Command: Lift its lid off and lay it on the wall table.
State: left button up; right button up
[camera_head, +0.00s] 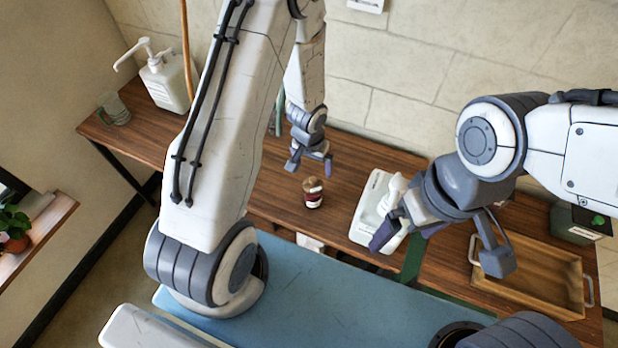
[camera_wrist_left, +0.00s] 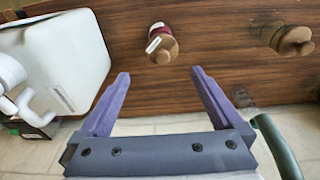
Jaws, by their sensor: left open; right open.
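A small jar with a dark red and white label and a brown lid (camera_head: 312,184) stands on the wooden wall table (camera_head: 345,165); it also shows in the left wrist view (camera_wrist_left: 162,45). My left gripper (camera_head: 311,165) is open and empty, close to this jar but apart from it. In the left wrist view the jar lies beyond the gap between the fingertips (camera_wrist_left: 160,76). A clear jar with a brown lid (camera_wrist_left: 294,42) shows there too. My right gripper (camera_head: 440,245) is open beside a white pump bucket (camera_head: 373,190); whether they touch, I cannot tell.
A second white pump bucket (camera_head: 166,86) and a glass vessel (camera_head: 115,108) stand at the table's far left. A wooden tray (camera_head: 540,270) lies at the right, near a dark green box (camera_head: 580,225). A blue surface (camera_head: 320,300) lies in front. Bare wood surrounds the labelled jar.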

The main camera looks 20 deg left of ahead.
aim_at(313, 179)
pick_arm(q)
jog(key=f+b, duration=0.1)
jog(key=f, duration=0.1)
jog(key=w+f+b, duration=0.1)
jog(key=f+b, duration=0.1)
jog(key=shift+f, duration=0.4)
jog(key=f+b, duration=0.2)
jog(key=f, duration=0.1)
jog(key=f+b, duration=0.1)
jog(key=f, duration=0.1)
jog(key=shift+w+a, duration=0.15)
jog(key=shift+w, duration=0.2)
jog(key=c, duration=1.2)
jog(key=shift+r, duration=0.1)
